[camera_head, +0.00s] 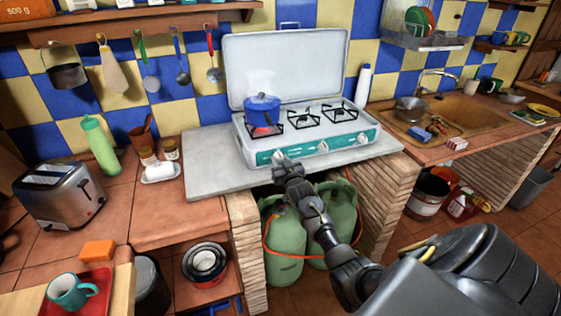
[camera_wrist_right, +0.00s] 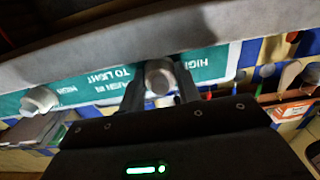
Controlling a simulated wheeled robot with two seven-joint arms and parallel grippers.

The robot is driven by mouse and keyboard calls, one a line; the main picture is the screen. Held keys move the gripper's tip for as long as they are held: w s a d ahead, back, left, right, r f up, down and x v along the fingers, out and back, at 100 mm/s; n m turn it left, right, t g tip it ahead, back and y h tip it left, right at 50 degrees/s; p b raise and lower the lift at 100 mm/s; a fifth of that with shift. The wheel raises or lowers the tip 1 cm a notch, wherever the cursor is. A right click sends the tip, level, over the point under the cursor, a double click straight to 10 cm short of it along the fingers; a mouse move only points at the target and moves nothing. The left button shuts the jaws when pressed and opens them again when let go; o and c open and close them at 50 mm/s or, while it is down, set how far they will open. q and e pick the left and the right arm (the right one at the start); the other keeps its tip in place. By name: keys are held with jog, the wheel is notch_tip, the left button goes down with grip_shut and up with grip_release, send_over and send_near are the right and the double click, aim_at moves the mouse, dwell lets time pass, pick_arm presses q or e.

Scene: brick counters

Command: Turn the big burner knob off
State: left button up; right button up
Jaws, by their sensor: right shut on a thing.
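The white camping stove (camera_head: 243,135) stands on a grey slab with its lid up. Its teal front panel carries white knobs; the middle knob (camera_head: 322,146) and the right knob (camera_head: 362,138) are in plain view. A blue pot (camera_head: 262,107) sits on the left burner, which glows red beneath it. My right gripper (camera_head: 282,162) is at the left end of the panel, largely hiding the left knob. In the right wrist view, its fingers are shut on that left knob (camera_wrist_right: 158,76), one on each side. Another knob (camera_wrist_right: 40,100) shows apart there. My left gripper is out of view.
The grey slab edge (camera_head: 215,190) lies beside my right forearm. Green gas bottles (camera_head: 283,240) with an orange hose stand below it. A white bottle (camera_head: 363,84) stands right of the stove, and a toaster (camera_head: 58,195) is far left.

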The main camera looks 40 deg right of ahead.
dwell(0.5)
jog(key=o, duration=1)
jog(key=b+v, duration=0.1)
jog(key=v, duration=0.9)
jog(key=shift+s+a, duration=0.2)
jog(key=shift+s, duration=0.15)
